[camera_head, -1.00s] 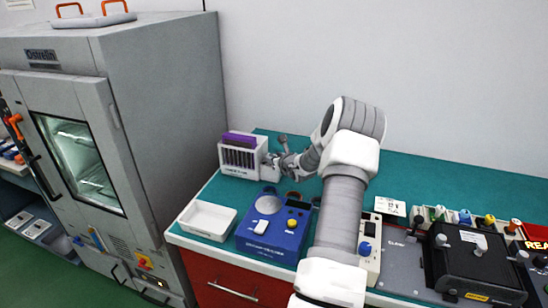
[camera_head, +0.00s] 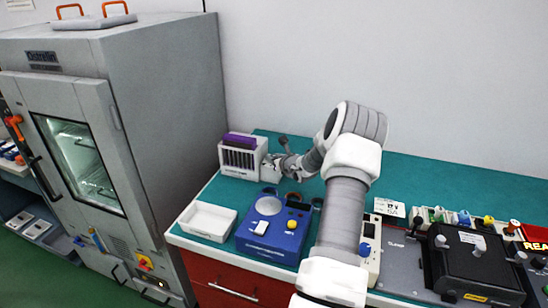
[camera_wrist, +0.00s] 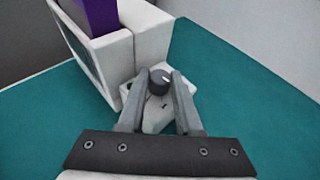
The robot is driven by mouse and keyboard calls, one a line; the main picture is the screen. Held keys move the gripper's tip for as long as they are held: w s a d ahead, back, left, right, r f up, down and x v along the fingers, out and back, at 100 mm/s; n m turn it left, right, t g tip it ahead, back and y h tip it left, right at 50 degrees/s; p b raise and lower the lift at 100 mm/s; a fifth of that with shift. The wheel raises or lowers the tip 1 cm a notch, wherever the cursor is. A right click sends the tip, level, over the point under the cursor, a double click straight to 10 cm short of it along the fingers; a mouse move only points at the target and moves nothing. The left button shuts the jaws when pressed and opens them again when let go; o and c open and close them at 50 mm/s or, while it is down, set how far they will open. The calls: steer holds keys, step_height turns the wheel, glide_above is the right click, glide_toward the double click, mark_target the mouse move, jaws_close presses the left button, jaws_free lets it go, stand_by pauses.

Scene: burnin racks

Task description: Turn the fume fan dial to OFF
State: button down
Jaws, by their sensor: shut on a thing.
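The fume fan dial (camera_wrist: 160,80) is a dark round knob with a light pointer mark. It sits on a small white plate (camera_wrist: 156,122) at the side of a white box with a slotted front, the fume unit (camera_head: 238,162), which also shows in the wrist view (camera_wrist: 150,38). My gripper (camera_wrist: 161,84) is shut on the dial, one finger on each side. In the head view my gripper (camera_head: 272,166) is at the right side of the box, and the dial is too small to make out there. I cannot read the plate's markings.
A purple block (camera_head: 240,141) rests in the top of the box. In front are a white tray (camera_head: 207,221) and a blue device (camera_head: 274,222). A grey oven cabinet (camera_head: 160,100) stands left. The green bench (camera_head: 440,185) behind my arm is clear.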

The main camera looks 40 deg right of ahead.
steer(key=shift+d+r+n+t+y+p, duration=0.1)
steer(key=shift+r+n+t+y+p, duration=0.1)
steer(key=shift+n+y+p, duration=0.45)
steer(key=shift+d+r+n+t+y+p, duration=0.1)
steer(key=shift+n+t+y+p, duration=0.2)
steer(key=shift+p, duration=0.65)
steer(key=shift+f+n+y+p, duration=0.15)
steer(key=shift+n+y+p, duration=0.2)
steer(key=shift+y, duration=0.2)
steer(key=c, duration=0.9)
jaws_free()
steer(key=shift+f, duration=0.1)
steer(key=shift+o, duration=0.2)
steer(key=shift+s, duration=0.1)
steer(key=b+v, duration=0.1)
steer(key=v, duration=1.6)
steer(key=shift+r, duration=0.2)
steer(key=shift+a, duration=0.15)
